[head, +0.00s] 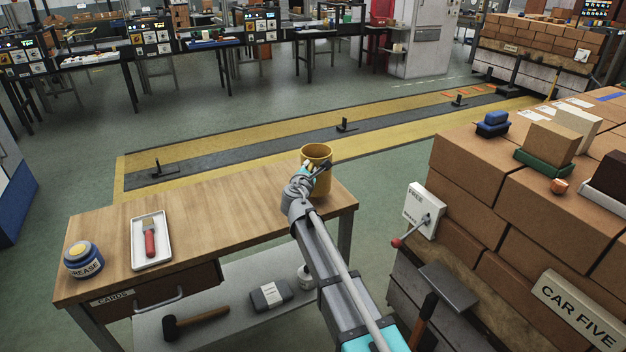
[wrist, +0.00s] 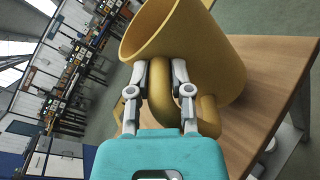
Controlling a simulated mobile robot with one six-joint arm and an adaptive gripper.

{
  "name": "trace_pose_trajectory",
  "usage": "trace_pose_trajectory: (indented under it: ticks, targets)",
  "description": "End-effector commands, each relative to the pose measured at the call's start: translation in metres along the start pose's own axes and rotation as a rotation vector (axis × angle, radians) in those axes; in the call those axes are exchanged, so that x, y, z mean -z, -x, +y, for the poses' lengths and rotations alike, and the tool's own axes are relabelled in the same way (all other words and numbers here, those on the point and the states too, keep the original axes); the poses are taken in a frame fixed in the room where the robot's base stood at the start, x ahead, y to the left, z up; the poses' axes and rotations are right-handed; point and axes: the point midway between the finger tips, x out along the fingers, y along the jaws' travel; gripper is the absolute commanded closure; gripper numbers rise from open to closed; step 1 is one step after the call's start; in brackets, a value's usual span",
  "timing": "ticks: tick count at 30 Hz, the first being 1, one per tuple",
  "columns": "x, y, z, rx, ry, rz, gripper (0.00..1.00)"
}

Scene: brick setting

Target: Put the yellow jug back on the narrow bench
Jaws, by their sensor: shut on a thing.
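The yellow jug (head: 318,153) is at the right end of the narrow wooden bench (head: 225,212) in the head view. My gripper (head: 308,168) is shut on the jug's handle, on the near side of the jug. In the wrist view the two fingers (wrist: 161,80) close around the handle of the jug (wrist: 207,60), and the bench top (wrist: 265,85) shows behind and below it. The jug looks upright in the head view. My gripper hides part of its lower side, and I cannot tell whether its base touches the bench.
A grease tin (head: 84,261) and a white tray (head: 138,262) with a red-handled brush stand on the bench's left half. The bench middle is clear. A brick stack (head: 490,200) with a lever box (head: 421,212) rises close on the right.

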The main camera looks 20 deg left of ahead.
Motion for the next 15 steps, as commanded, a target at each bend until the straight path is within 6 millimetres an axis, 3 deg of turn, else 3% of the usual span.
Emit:
trace_pose_trajectory:
  ticks: [3, 15]
  targets:
    - [0.009, -0.008, -0.006, 0.000, 0.000, 0.000, 1.00]
    - [0.028, -0.008, -0.023, -0.001, 0.000, 0.001, 1.00]
